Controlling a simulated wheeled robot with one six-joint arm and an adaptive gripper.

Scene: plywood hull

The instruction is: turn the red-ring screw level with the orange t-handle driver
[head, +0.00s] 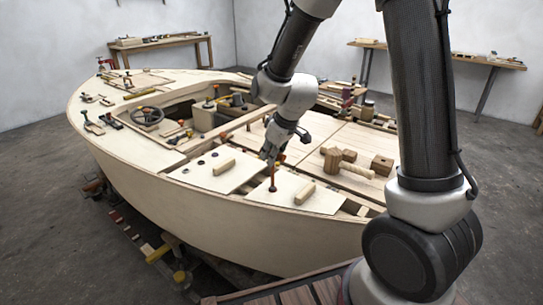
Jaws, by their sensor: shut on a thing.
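My gripper (269,155) is above the light plywood panels on the near side of the hull. It is shut on the orange t-handle driver (273,173), which hangs upright below the fingers. The driver's lower end meets a dark round spot on the near panel (295,182); whether it touches or sits in a screw is too small to tell. The gripper hides the handle's top. I cannot make out a red ring, so the red-ring screw is hidden or too small to see.
A wooden mallet (347,165) and a wooden block (381,165) lie on the deck to the right. Open gaps run between panels.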

